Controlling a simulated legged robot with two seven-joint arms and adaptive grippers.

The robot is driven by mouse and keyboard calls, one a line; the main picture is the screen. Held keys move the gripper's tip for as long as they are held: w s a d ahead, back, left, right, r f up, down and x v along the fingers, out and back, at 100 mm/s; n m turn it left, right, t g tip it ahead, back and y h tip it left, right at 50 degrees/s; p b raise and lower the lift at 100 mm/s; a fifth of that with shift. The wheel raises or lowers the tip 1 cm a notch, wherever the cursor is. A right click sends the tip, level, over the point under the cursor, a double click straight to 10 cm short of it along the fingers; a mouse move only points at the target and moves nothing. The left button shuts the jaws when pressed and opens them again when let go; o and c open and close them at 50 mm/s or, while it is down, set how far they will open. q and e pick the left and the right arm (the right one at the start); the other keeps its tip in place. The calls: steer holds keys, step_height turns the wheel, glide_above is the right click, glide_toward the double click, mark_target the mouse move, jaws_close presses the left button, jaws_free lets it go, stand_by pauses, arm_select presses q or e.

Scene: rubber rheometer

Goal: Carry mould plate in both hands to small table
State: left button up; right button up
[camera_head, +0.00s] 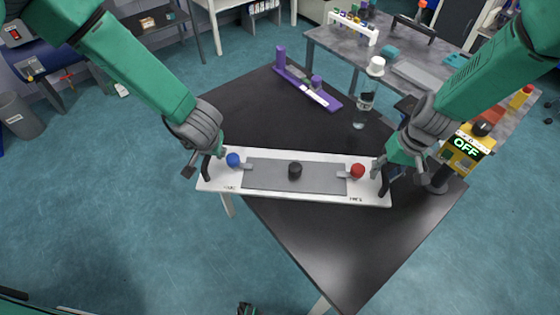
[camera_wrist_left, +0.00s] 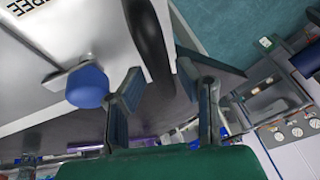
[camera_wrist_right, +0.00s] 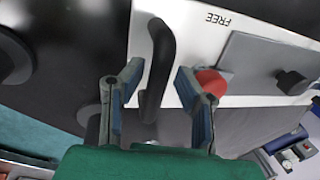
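The mould plate (camera_head: 310,195) is a long white board with a grey slab, a black knob in the middle, a blue knob at its left end and a red knob at its right end. It lies across the black-topped table (camera_head: 330,245), its left end past the table's edge. My left gripper (camera_head: 205,168) is open, its fingers either side of the black handle (camera_wrist_left: 152,45) at the blue end. My right gripper (camera_head: 384,180) is open around the other black handle (camera_wrist_right: 156,70), near the red knob. Contact with the handles is not clear.
A grey bench (camera_head: 345,52) with several items stands behind.

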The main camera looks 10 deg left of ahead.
arm_select(q)
steer(key=shift+s+a, duration=0.1)
steer(key=shift+a, duration=0.25)
arm_select(e)
steer(key=shift+a, duration=0.15)
arm_select(q)
steer(key=shift+s+r, duration=0.1)
steer(key=shift+r, duration=0.25)
arm_select(e)
steer(key=shift+a, duration=0.1)
steer(key=shift+d, duration=0.35)
steer(key=shift+w+r, duration=0.1)
steer(key=shift+r, duration=0.25)
arm_select(q)
steer(key=v, duration=1.1)
steer(key=shift+d, duration=0.45)
arm_select(e)
steer(key=v, duration=1.1)
steer(key=shift+d, duration=0.2)
arm_select(q)
steer(key=shift+a, duration=0.15)
arm_select(e)
steer(key=shift+a, duration=0.2)
